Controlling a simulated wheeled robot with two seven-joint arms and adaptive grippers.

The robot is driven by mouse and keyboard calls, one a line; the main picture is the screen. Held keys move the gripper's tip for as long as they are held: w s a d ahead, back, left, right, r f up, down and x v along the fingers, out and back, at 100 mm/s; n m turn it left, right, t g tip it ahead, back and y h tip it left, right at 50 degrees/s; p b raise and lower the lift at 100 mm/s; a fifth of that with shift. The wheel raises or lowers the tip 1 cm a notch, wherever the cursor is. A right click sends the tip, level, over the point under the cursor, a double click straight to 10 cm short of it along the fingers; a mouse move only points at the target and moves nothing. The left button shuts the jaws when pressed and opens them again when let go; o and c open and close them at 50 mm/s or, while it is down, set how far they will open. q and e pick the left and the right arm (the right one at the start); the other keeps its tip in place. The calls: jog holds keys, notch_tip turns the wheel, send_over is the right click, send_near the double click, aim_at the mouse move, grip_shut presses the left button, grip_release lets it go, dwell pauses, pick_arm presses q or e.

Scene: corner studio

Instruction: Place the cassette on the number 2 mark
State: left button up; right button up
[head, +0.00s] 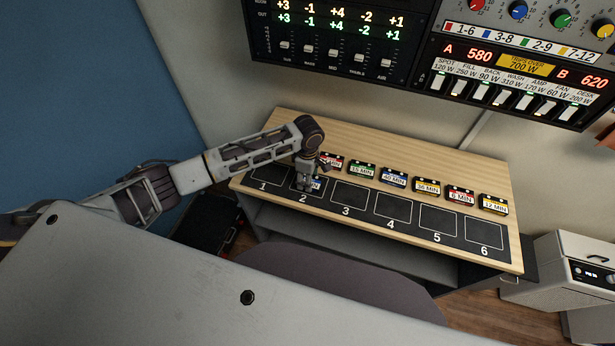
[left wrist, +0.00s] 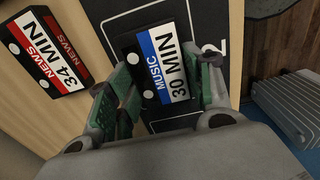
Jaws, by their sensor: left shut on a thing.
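A cassette (left wrist: 163,65) with a blue MUSIC band and a white 30 MIN label is between the green-padded fingers of my left gripper (left wrist: 160,90) in the left wrist view. The gripper is shut on it. In the head view my left gripper (head: 307,180) is over the square of the number 2 mark (head: 303,198), hiding most of the cassette (head: 316,184). The cassette overlaps the dark square; whether it touches the surface I cannot tell. My right gripper is not in view.
A red NEWS 34 MIN cassette (left wrist: 48,52) lies beside the mat. Several other cassettes (head: 395,178) form a row behind the numbered squares on the wooden desk (head: 420,150). The squares of marks 1 (head: 270,176) and 3 (head: 352,195) are empty. A chair (head: 320,275) stands in front.

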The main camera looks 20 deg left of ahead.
pick_arm(q)
jog(key=o, duration=1)
jog(key=shift+o, duration=0.2)
jog(key=shift+r, duration=0.1)
notch_tip(320, 180, up, 12)
jog(key=shift+b, duration=0.35)
